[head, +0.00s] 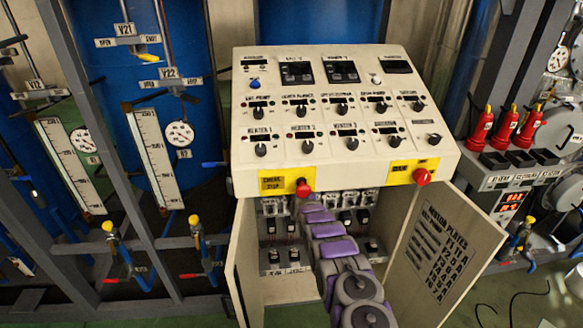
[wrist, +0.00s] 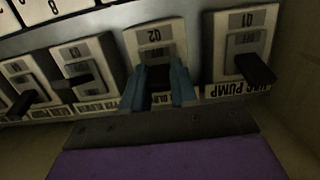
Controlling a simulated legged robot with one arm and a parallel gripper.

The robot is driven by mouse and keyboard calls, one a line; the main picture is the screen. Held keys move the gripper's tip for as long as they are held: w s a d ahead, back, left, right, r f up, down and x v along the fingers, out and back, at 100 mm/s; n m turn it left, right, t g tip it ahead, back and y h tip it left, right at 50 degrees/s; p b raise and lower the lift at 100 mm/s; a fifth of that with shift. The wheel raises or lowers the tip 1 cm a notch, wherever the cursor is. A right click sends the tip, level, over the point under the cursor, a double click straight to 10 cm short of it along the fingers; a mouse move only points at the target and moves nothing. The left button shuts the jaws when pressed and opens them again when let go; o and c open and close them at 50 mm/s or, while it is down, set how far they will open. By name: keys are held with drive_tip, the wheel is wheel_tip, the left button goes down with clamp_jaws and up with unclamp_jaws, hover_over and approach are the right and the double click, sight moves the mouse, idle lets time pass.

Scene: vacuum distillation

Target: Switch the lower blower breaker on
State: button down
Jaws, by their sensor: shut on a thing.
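In the wrist view, a row of pale breakers with black levers runs across the panel. The breaker marked Q2 (wrist: 153,38) is in the middle, and its black lever (wrist: 157,76) sits between the blue fingertips of my gripper (wrist: 158,92). The gripper is shut on this lever. The small label below Q2 is partly covered and too dim to read fully. In the head view, the breakers show inside the open cabinet (head: 269,207) under the console; my arm reaches in and hides my fingertips there.
Breaker Q1 (wrist: 236,48), labelled with the word PUMP, is to the right, close to a side wall. Breaker Q3 (wrist: 85,70) is to the left. The cabinet's open doors (head: 445,245) flank my arm.

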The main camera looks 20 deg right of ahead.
drive_tip(key=c, duration=0.9)
unclamp_jaws()
drive_tip(key=shift+s, duration=0.1)
drive_tip(key=shift+p+v, duration=2.15)
drive_tip(key=shift+v, duration=6.4)
